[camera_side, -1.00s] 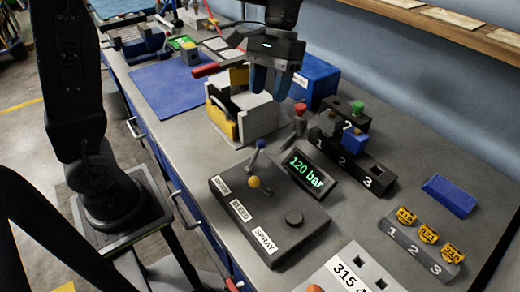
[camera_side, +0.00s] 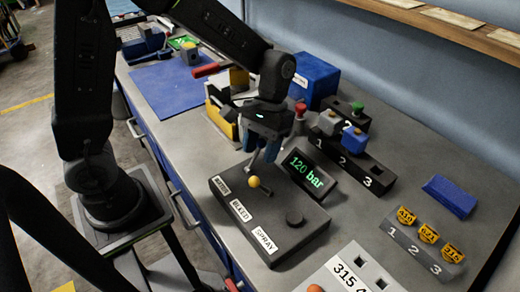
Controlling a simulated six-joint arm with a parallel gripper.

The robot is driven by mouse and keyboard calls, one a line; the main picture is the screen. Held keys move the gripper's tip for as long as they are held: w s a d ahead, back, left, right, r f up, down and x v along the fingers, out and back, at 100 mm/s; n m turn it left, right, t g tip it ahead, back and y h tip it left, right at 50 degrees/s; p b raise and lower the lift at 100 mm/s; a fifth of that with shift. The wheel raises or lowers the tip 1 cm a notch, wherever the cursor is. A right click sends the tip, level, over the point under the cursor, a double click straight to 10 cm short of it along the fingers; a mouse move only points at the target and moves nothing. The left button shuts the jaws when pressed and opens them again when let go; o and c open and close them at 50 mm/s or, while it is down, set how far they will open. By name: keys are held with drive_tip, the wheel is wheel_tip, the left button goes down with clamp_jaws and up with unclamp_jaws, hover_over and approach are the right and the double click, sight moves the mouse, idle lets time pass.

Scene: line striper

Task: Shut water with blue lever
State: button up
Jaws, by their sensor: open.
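The dark control box (camera_side: 262,232) stands on the bench with labelled strips along its left side; the two nearer read BLEED and SPRAY. The blue lever (camera_side: 254,163) is at its far end, mostly hidden by my gripper, with only a bit of its lower part showing. A yellow-knobbed lever (camera_side: 254,182) is nearer, and a round dark knob (camera_side: 294,217) sits beside the SPRAY label.
A display (camera_side: 308,174) reading 120 bar stands right of the box. A numbered black block (camera_side: 372,180) with a blue-topped piece (camera_side: 354,140) is behind it. A white and yellow holder (camera_side: 222,118) is behind my gripper.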

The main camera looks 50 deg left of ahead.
drive_tip(key=shift+s+d+f, duration=0.1)
drive_tip(key=shift+s+f, duration=0.05)
drive_tip(key=shift+f, duration=0.2)
drive_tip(key=shift+c, duration=0.2)
clamp_jaws()
